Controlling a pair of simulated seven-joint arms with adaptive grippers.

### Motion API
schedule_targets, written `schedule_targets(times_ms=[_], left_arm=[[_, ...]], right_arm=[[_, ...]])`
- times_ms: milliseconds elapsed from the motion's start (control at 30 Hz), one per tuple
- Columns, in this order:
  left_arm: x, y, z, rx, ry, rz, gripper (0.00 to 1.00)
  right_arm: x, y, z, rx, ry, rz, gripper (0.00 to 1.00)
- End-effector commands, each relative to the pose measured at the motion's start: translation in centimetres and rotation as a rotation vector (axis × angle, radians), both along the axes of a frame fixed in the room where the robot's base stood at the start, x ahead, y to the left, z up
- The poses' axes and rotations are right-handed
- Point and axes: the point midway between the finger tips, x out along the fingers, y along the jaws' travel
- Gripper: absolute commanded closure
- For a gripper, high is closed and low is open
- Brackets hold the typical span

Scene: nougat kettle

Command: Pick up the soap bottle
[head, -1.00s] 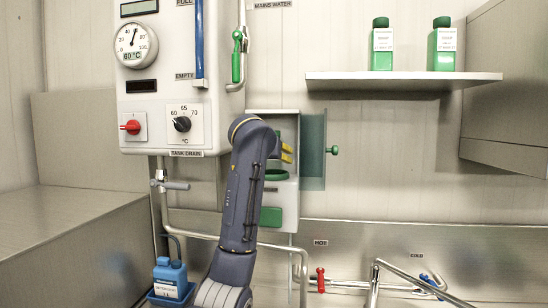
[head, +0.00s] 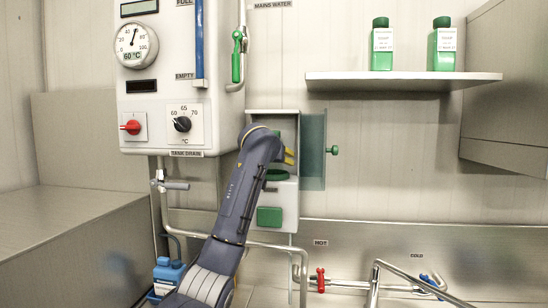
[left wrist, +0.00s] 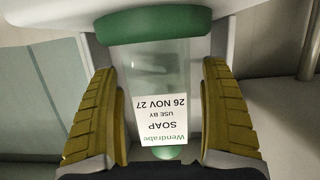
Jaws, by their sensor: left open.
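The soap bottle (left wrist: 130,85) fills the middle of the left wrist view. It has a clear, pale body and a white label that reads SOAP, upside down in this picture. A wide green band (left wrist: 155,26) crosses its end at the top of the picture. My left gripper (left wrist: 160,80) is open, with one ribbed yellow finger on each side of the bottle and a gap beside each. In the head view my left gripper (head: 288,155) is at the open wall box (head: 285,195), largely behind my arm; I cannot make out the bottle there. My right gripper is not in view.
The box's clear door (head: 313,165) stands open just right of my gripper. Two green bottles (head: 382,48) (head: 446,48) stand on the shelf (head: 400,80). A blue bottle (head: 168,272) is at the lower left. The heater tank (head: 165,85) and pipes are close to my arm.

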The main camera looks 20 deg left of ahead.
Motion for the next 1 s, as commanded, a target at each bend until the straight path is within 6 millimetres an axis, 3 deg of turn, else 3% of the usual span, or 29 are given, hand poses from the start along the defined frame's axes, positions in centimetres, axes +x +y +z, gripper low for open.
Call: schedule_targets(times_ms=[133,633,1000], left_arm=[[-0.01,0.0,0.03,0.0,0.0,0.0,0.19],[-0.03,0.0,0.02,0.0,0.0,0.0,0.77],[-0.04,-0.01,0.17,0.0,0.0,0.0,0.77]], right_arm=[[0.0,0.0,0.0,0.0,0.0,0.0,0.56],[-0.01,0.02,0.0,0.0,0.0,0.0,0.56],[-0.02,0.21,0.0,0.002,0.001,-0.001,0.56]])
